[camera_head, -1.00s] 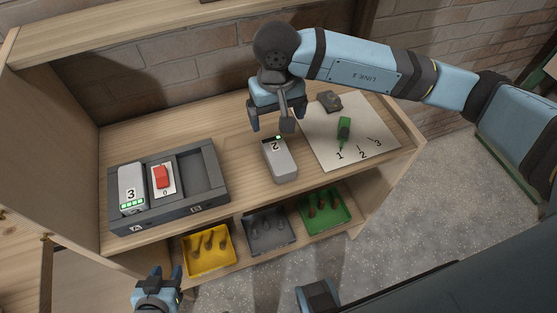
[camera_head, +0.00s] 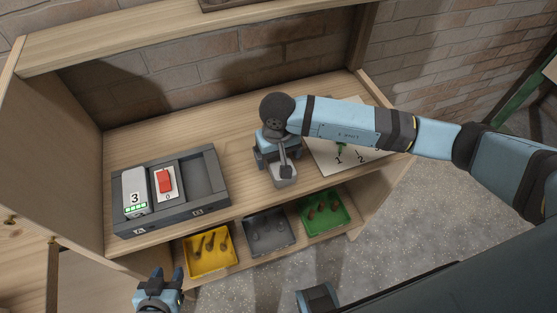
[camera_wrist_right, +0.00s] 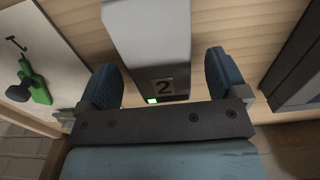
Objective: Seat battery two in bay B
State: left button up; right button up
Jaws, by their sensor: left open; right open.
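Battery two (camera_head: 284,182), a grey block, lies on the shelf right of the dock, mostly hidden under my right gripper in the head view. In the right wrist view, battery two (camera_wrist_right: 162,40) shows its "2" label and a green light. My right gripper (camera_wrist_right: 160,78) is open, with one finger on each side of it; contact cannot be told. The dark dock (camera_head: 215,200) holds battery three (camera_head: 134,190) in bay A and a red switch (camera_head: 166,181) in the middle. Bay B (camera_head: 203,177) is empty. My left gripper (camera_head: 166,276) is open and empty at the bottom left.
A white sheet (camera_head: 322,158) with numbers and a green item (camera_head: 342,149) lies right of battery two, partly behind my right arm. Yellow (camera_head: 210,263), grey (camera_head: 268,243) and green (camera_head: 325,222) trays sit on the lower shelf. Shelf surface between dock and battery is clear.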

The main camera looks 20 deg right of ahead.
jog(key=shift+f, duration=0.15)
jog(key=shift+c, duration=0.4)
jog(key=c, duration=1.2)
